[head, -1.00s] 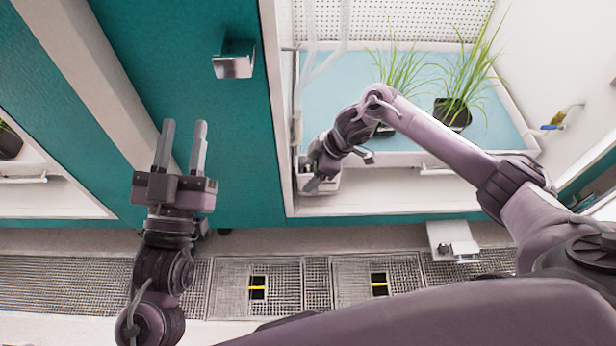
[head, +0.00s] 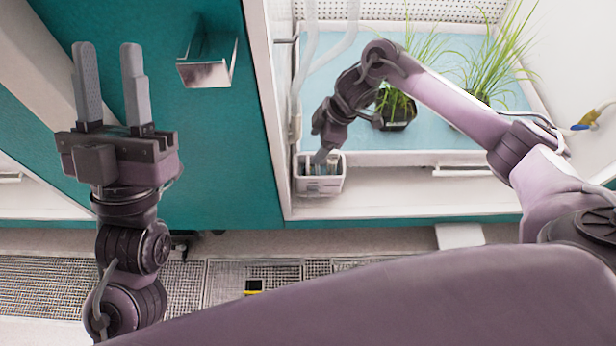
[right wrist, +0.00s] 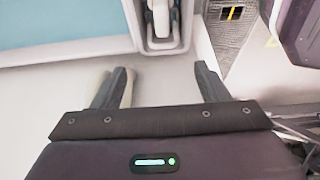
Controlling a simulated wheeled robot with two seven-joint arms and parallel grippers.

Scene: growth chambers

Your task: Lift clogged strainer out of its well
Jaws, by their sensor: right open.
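A small white box-shaped well (head: 318,188) is at the front left corner of the open chamber. Small grey-teal parts show in its mouth; I cannot make out the strainer clearly among them. My right gripper (head: 322,157) is at the well's upper edge, and its fingertips are hard to see there. In the right wrist view my right gripper (right wrist: 160,72) is open, with only pale surface visible between the fingers. My left gripper (head: 110,80) is open and empty in front of the teal panel, far left of the well.
A blue-lined tray (head: 330,100) with potted grass (head: 397,112) lies behind the well, under my right forearm. Clear tubes (head: 325,50) hang beside the well. A metal bracket (head: 206,72) juts from the teal panel. Floor grating (head: 225,285) runs along the front.

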